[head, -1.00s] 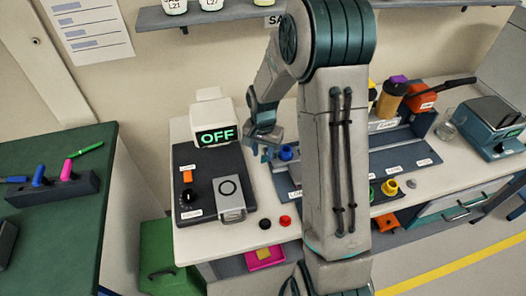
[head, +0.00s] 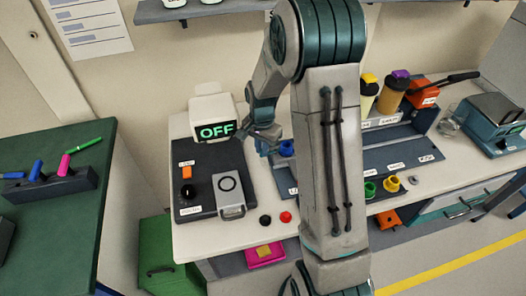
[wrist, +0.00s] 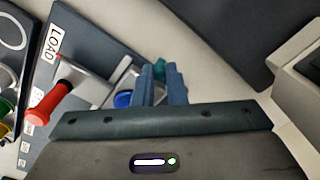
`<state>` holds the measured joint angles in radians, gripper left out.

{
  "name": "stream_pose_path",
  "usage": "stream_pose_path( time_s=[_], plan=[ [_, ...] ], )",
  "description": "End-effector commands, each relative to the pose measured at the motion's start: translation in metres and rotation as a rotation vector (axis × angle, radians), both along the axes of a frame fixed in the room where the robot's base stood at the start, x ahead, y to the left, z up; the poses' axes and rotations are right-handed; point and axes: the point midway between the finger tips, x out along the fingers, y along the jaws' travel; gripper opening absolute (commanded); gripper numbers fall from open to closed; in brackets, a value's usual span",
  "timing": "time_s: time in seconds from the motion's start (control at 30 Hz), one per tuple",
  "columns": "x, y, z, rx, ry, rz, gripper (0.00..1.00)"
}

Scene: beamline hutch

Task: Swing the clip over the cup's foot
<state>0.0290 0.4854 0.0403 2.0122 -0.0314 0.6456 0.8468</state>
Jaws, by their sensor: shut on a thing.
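My gripper (wrist: 162,80) is shut on a small teal piece (wrist: 159,69), which shows between the fingertips in the wrist view. I cannot tell whether this piece belongs to the clip. A blue cup (wrist: 123,99) sits just left of the fingers, beside grey metal parts on the dark LOAD plate (wrist: 92,24). The cup's foot is not clearly visible. In the head view my gripper (head: 264,146) is low over the bench, left of the blue cup (head: 286,148). My arm hides part of the plate there.
A red handle (wrist: 50,103) stands out left of the fingers. The OFF display (head: 216,131) and a dark panel with a black knob (head: 187,190) are left of my gripper. Green (head: 370,189) and yellow (head: 392,184) cups stand right of my arm.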

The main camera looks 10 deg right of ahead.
Motion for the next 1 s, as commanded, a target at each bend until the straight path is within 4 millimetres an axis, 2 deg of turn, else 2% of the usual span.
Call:
stream_pose_path(
  time_s=[0.17, 0.43, 0.47, 0.5, 0.53, 0.83, 1.0],
  plan=[
    [0.005, 0.001, -0.001, 0.0, -0.001, -0.094, 0.0],
    [0.005, 0.001, 0.0, 0.001, -0.001, -0.098, 0.0],
    [0.005, 0.001, 0.0, 0.001, -0.001, -0.098, 0.2],
    [0.005, 0.001, 0.0, 0.001, -0.001, -0.098, 0.31],
    [0.005, 0.001, 0.0, 0.001, -0.001, -0.098, 0.33],
    [0.005, 0.001, 0.002, 0.001, -0.002, -0.097, 0.33],
    [0.006, 0.001, 0.019, 0.0, -0.006, -0.097, 0.33]
  ],
)
